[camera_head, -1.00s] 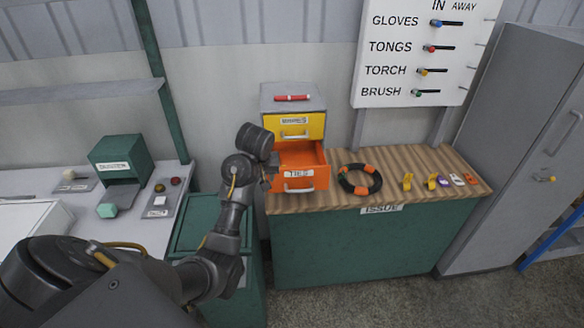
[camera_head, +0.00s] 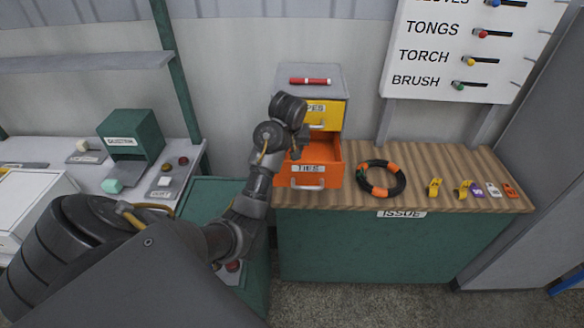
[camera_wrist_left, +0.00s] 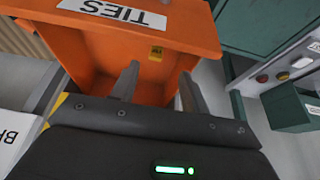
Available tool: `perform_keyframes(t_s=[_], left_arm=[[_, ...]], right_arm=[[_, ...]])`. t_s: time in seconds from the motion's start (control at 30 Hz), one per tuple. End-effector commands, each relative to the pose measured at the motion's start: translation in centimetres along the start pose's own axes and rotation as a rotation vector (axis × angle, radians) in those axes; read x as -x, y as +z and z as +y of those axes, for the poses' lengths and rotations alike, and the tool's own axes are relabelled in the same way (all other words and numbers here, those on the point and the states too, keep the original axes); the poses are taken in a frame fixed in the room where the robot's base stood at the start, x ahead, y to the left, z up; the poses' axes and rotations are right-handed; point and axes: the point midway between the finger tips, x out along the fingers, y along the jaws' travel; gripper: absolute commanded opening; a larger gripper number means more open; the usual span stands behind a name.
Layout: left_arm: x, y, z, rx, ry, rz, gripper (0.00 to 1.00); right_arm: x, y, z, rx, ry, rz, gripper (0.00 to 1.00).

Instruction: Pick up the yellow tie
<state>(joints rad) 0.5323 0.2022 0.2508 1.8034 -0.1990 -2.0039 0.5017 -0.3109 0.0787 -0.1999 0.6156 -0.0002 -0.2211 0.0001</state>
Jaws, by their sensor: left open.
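The open orange drawer labelled TIES (camera_head: 308,180) sits low in a small cabinet on the counter. In the left wrist view, a small yellow piece with dark marks (camera_wrist_left: 156,53) shows inside the orange drawer (camera_wrist_left: 120,55); I cannot tell whether it is a tie or a tag. My left gripper (camera_head: 298,150) is open and empty, over the drawer. Its two fingers (camera_wrist_left: 157,88) point into the drawer in the wrist view, apart from the yellow piece. Much of the drawer's inside is hidden by my arm in the head view. My right gripper is not in view.
A yellow drawer (camera_head: 328,115) is above, with a red marker (camera_head: 310,81) on the cabinet top. On the wooden counter (camera_head: 410,160) lie a black-orange ring (camera_head: 397,188), a yellow curled piece (camera_head: 434,187) and another yellow piece (camera_head: 463,190) beside small tags. A green box (camera_head: 132,140) stands left.

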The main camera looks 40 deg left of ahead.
Motion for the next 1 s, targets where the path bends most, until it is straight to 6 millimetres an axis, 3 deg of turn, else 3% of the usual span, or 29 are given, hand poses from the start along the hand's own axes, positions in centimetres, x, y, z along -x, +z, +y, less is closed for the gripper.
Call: perform_keyframes(t_s=[0.2,0.37,0.47,0.63,0.8,1.0], left_arm=[[-2.5,-0.1,-0.1,0.002,-0.002,-0.002,0.45],[-3.0,-0.1,-0.2,0.002,-0.001,0.001,0.45],[-3.3,-0.1,-0.2,0.002,-0.004,-0.002,0.45],[-5.5,-0.5,0.1,0.0,-0.005,-0.004,0.45],[-7.7,-0.4,0.1,0.002,-0.004,-0.001,0.45],[-8.2,-0.3,0.1,0.003,-0.002,0.0,0.45]], right_arm=[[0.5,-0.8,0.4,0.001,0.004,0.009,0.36],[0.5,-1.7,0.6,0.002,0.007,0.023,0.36],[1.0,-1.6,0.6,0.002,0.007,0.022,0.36],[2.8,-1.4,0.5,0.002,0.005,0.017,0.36],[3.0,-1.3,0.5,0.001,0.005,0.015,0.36],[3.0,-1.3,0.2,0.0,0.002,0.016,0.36]])
